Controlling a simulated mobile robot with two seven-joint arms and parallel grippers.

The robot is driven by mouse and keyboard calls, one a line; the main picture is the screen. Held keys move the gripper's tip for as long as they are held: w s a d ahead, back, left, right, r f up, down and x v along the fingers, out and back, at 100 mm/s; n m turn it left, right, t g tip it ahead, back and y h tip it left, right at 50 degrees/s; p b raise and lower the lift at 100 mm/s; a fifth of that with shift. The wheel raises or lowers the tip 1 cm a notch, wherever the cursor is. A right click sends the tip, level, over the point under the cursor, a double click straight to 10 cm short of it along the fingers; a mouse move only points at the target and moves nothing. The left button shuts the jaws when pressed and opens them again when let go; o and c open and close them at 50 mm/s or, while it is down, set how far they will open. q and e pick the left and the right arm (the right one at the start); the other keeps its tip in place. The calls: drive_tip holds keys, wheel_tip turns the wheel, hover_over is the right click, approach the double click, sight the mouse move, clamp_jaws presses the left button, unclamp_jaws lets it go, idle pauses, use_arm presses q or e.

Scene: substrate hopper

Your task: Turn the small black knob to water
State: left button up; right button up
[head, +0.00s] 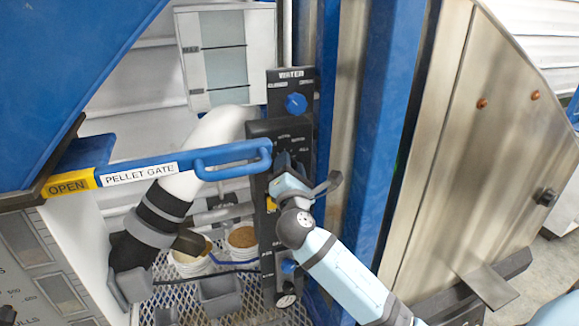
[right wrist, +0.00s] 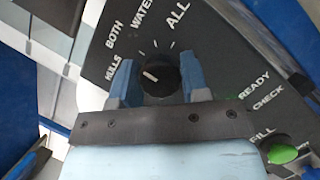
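The small black knob (right wrist: 161,76) is on a dark panel with the labels HULLS, BOTH, WATER and ALL around it. Its white mark points left and slightly up, nearest HULLS and away from WATER. My right gripper (right wrist: 157,80) is open around the knob, with one blue finger on each side; I cannot tell whether they touch it. In the head view my right gripper (head: 281,167) is at the middle of the dark upright panel (head: 259,217) and hides the knob.
A blue knob (head: 295,103) under a WATER label sits higher on the panel. A blue pellet gate handle (head: 233,159) reaches close to my right gripper. A green button (right wrist: 281,154) is at the lower right in the wrist view. A blue post (head: 386,100) stands to the right.

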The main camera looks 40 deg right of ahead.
drive_tip(key=m+g, duration=0.1)
drive_tip(key=m, duration=0.2)
drive_tip(key=m+g+p, duration=0.1)
drive_tip(key=m, duration=0.2)
drive_tip(key=shift+g+p, duration=0.3)
drive_tip(key=shift+m+g+p, duration=0.4)
drive_tip(key=shift+m, duration=0.7)
drive_tip(key=shift+m, duration=0.3)
drive_tip(key=o, duration=0.9)
